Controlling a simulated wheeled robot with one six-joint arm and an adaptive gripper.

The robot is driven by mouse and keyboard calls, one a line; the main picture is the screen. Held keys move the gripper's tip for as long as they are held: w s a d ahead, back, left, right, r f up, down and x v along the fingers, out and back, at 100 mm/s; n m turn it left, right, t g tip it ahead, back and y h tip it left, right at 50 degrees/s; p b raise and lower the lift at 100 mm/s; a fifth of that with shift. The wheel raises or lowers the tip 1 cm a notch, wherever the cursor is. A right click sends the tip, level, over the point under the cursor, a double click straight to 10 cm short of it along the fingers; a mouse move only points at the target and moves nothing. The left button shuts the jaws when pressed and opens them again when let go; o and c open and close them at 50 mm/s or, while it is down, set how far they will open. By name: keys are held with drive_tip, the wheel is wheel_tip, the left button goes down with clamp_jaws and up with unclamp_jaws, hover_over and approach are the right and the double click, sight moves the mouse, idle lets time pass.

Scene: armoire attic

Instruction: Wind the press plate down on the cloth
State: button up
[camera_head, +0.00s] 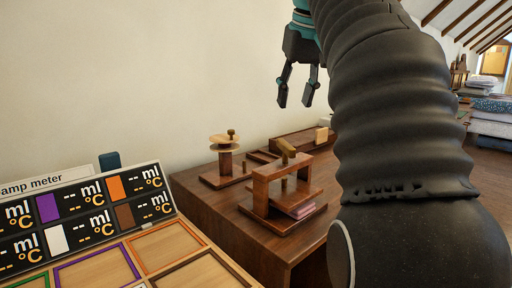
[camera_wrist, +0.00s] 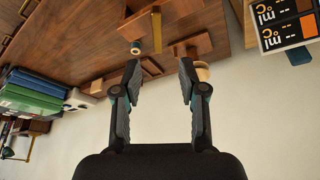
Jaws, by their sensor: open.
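The wooden press (camera_head: 263,183) stands on the brown cabinet top in the head view, an upright frame with a crank handle (camera_head: 286,149) on top. Its press plate (camera_head: 303,197) is a wooden board inside the frame. A folded pink cloth (camera_head: 302,211) lies below the plate at the right front; whether the plate touches it, I cannot tell. My gripper (camera_head: 296,104) is open and empty, above and behind the press, near the wall. In the wrist view its fingers (camera_wrist: 160,68) are spread, with wooden pieces beyond their tips.
A round-topped wooden stand (camera_head: 224,148) is left of the press. A shallow wooden tray (camera_head: 295,142) lies behind. A meter panel (camera_head: 90,212) and coloured-rim compartments (camera_head: 98,270) fill the lower left. Stacked fabrics (camera_head: 492,118) stand far right. The wall is close behind my gripper.

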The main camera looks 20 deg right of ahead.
sight(286, 143)
drive_tip(key=b+x, duration=0.2)
drive_tip(key=x, duration=0.2)
drive_tip(key=b+x, duration=0.1)
drive_tip(key=x, duration=0.4)
drive_tip(key=b+x, duration=0.2)
drive_tip(key=x, duration=0.2)
drive_tip(key=shift+w+d+f+b, duration=0.2)
drive_tip(key=shift+w+d+b, duration=0.05)
drive_tip(key=shift+w+b, duration=0.05)
clamp_jaws()
